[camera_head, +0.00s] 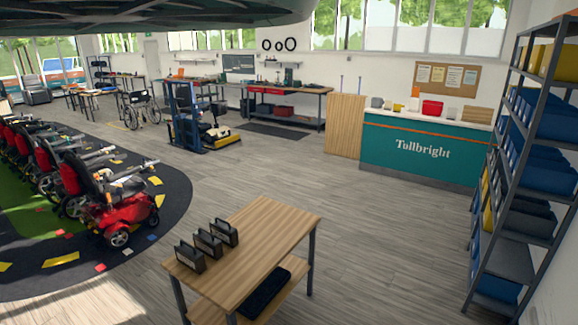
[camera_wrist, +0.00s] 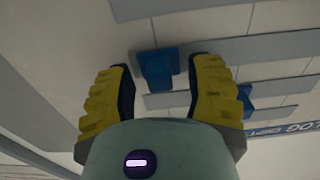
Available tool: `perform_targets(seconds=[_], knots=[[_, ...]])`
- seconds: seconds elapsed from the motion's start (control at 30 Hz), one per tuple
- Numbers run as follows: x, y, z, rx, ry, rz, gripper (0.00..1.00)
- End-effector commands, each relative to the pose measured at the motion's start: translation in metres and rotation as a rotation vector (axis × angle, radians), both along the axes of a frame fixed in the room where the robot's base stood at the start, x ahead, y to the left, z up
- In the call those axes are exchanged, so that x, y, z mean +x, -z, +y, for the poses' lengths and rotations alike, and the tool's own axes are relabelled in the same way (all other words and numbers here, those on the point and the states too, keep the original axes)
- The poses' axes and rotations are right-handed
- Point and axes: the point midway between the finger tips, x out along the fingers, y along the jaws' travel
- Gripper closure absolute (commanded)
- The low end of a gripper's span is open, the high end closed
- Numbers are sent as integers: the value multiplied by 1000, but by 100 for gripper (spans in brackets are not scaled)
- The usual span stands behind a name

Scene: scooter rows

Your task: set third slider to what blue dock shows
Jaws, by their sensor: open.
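My gripper (camera_wrist: 163,72) shows in the wrist view with its two yellow, ridged fingers spread apart and nothing between them. Beyond the fingertips is a pale surface with grey strips and a blue block-like piece (camera_wrist: 157,68). I cannot tell whether that piece belongs to a dock. No dock reading is legible.
A wooden table (camera_head: 262,235) with three dark handled boxes (camera_head: 208,243) stands nearby. Red scooters (camera_head: 105,200) line a dark mat at left. A teal Tollbright counter (camera_head: 420,152) stands back right, and a tall shelf (camera_head: 500,180) at right. The middle floor is clear.

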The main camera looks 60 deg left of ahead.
Motion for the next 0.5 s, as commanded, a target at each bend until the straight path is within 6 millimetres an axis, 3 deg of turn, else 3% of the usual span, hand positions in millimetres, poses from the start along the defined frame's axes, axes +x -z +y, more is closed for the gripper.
perform_targets(seconds=[0.2,0.5], knots=[[-1,0,0,1,2,0,45],[0,1,0,1,1,1,76]])
